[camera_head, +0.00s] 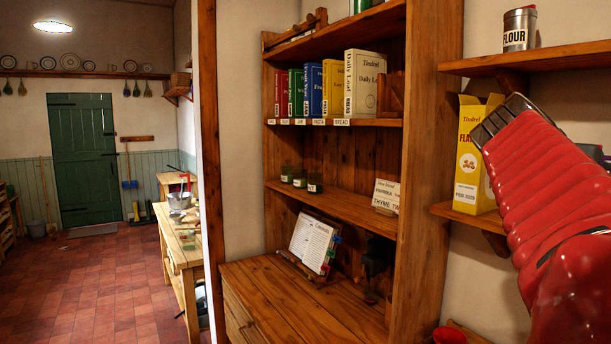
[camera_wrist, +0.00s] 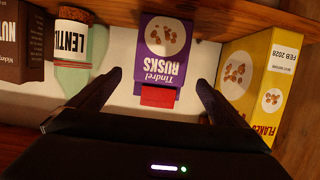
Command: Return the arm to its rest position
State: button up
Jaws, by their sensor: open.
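My gripper (camera_wrist: 159,80) is open in the wrist view, with one dark finger on each side of the picture's middle. A purple Tindrel Rusks box (camera_wrist: 163,45) shows upside down between and beyond the fingertips, with a red patch at its lower end. I see no finger closed on it; whether either finger touches it, I cannot tell. My red arm (camera_head: 545,190) reaches up the right side of the head view, in front of the right-hand shelves. My gripper's fingers do not show there.
A yellow flakes box (camera_head: 477,155) stands on the lower right shelf, close to my arm. It also shows in the wrist view (camera_wrist: 262,75), near a lentil jar (camera_wrist: 70,42). A flour tin (camera_head: 519,29) stands above. A wooden bookcase (camera_head: 428,150) stands left; red tiled floor lies farther left.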

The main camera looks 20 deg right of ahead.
jog(key=shift+w, duration=0.1)
jog(key=w+a+f+n+t+y, duration=0.2)
jog(key=w+a+f+n+y, duration=0.25)
jog(key=a+f, duration=0.65)
jog(key=w+a+f+n+t+y, duration=0.25)
jog(key=w+a+f+n, duration=0.2)
jog(key=a+f, duration=0.65)
jog(key=s+a+f+n+y, duration=0.2)
jog(key=a+f, duration=0.3)
jog(key=a, duration=0.3)
jog(key=s+a+f+n+y, duration=0.2)
jog(key=a+f, duration=0.4)
jog(key=a, duration=0.3)
jog(key=s+a+f+n+g+y, duration=0.1)
jog(key=s+a+f+n+y, duration=0.2)
jog(key=a+f, duration=0.3)
jog(key=a, duration=0.3)
jog(key=shift+s, duration=0.2)
jog(key=shift+d+f, duration=0.1)
